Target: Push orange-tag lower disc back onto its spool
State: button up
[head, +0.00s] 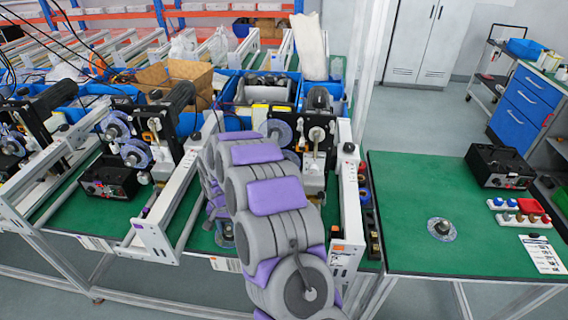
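An orange tag (342,257) is on the front end of the white rail just right of my arm. Behind my arm is a black coder machine with a bluish clear disc (279,133) at its upper left. A second clear disc edge (292,157) shows lower down, partly covered by my arm.
A loose clear disc with a dark hub (441,229) lies on the right green table (405,200). A black box (499,166) and a row of coloured caps (519,211) stand there too. More coder machines (130,150) stand left. White rails closely flank my arm.

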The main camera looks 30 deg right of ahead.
jog(key=shift+r, duration=0.1)
grip_shut()
